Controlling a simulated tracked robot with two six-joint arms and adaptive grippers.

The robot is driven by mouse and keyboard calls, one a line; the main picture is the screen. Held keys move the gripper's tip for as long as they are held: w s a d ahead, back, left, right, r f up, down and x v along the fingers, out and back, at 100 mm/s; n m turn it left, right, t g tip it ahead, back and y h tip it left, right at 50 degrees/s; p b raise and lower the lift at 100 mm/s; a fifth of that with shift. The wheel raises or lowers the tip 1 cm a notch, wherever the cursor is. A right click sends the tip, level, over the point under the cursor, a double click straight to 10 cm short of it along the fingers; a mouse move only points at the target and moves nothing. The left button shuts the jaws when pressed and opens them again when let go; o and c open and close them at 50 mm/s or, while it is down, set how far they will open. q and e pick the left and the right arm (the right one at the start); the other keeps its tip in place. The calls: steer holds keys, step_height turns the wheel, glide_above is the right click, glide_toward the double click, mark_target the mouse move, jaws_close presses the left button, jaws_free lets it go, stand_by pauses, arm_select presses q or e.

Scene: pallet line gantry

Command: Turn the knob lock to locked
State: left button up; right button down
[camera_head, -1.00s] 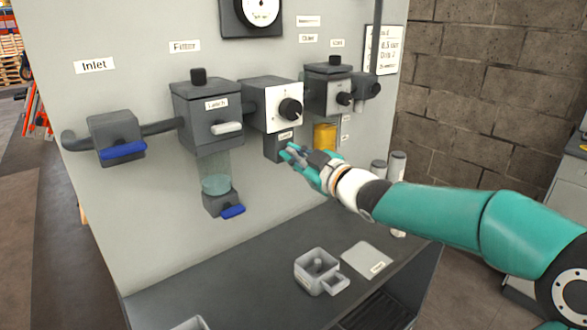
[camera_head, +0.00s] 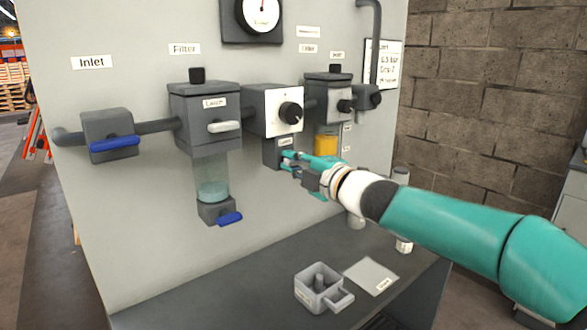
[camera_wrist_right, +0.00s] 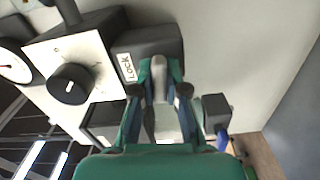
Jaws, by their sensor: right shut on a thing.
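The lock is a small dark grey box (camera_head: 272,155) under the white-faced regulator on the panel. In the right wrist view its LOCK label (camera_wrist_right: 127,67) is readable beside a light grey knob (camera_wrist_right: 158,78). My right gripper (camera_head: 290,158) is at the lock's front. In the wrist view the fingers of this gripper (camera_wrist_right: 159,90) are shut on the knob, one on each side, and hide part of it. I cannot read whether the knob stands at locked. My left gripper is out of view.
Just above the lock is the regulator's black dial (camera_head: 290,112). The amber bowl (camera_head: 326,143) is close to the right of my gripper. The filter (camera_head: 205,120) is to the left.

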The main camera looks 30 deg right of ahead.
steer(key=shift+a+f+n, duration=0.1)
steer(key=shift+f+n, duration=0.25)
steer(key=shift+n, duration=0.35)
steer(key=c, duration=1.2)
jaws_free()
steer(key=shift+r, duration=0.15)
steer(key=shift+s+r, duration=0.1)
steer(key=shift+s, duration=0.05)
steer(key=shift+s, duration=0.25)
steer(key=s, duration=0.7)
steer(key=s+d, duration=0.1)
steer(key=s, duration=0.3)
